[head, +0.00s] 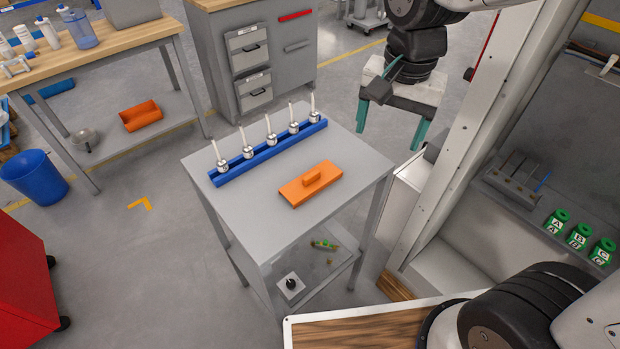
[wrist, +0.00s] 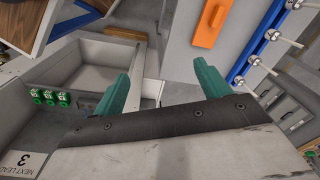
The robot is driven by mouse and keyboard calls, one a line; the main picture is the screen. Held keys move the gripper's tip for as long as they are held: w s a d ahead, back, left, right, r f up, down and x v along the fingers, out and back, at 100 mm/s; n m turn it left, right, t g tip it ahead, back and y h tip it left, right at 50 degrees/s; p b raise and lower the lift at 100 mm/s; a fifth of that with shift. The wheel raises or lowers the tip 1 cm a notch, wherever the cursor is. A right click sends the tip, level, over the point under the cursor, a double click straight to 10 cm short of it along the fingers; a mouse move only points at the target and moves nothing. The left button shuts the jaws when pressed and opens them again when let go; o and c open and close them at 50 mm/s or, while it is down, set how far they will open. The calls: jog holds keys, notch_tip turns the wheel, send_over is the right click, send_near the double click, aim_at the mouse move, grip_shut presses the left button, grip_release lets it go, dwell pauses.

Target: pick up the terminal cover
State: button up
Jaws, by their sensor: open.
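The terminal cover looks to be the orange flat block with a raised grip (head: 311,184), lying on the grey cart top (head: 245,203). It also shows at the top of the wrist view (wrist: 207,22). My gripper (head: 390,128) has teal fingers and is open and empty. It hangs to the right of and beyond the cart in the head view, apart from the cover. In the wrist view the gripper's fingers (wrist: 165,82) are spread wide with nothing between them.
A blue rail (head: 270,151) with several white upright pins stands along the cart's far edge, behind the cover. The cart's lower shelf (head: 310,278) holds small parts. A white-framed chamber with green lettered blocks (head: 579,237) is at right. A workbench (head: 110,42) stands at left.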

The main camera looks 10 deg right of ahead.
aim_at(314, 173)
jog(key=w+a+f+m, duration=0.1)
jog(key=w+a+f, duration=0.1)
jog(key=a+f, duration=0.1)
jog(key=w+a+f+m, duration=0.2)
jog(key=a+f, duration=0.1)
jog(key=a, duration=0.1)
jog(key=w+a+f+m, duration=0.1)
jog(key=w+a+f, duration=0.1)
jog(key=a+f, duration=0.1)
jog(key=shift+w+a+m+g, duration=0.15)
jog(key=shift+a+m+g, duration=0.15)
jog(key=shift+a, duration=0.1)
jog(key=f, duration=0.8)
jog(key=shift+w+a+f, duration=0.1)
jog(key=shift+a+f, duration=0.05)
jog(key=shift+a, duration=0.2)
jog(key=c, duration=1)
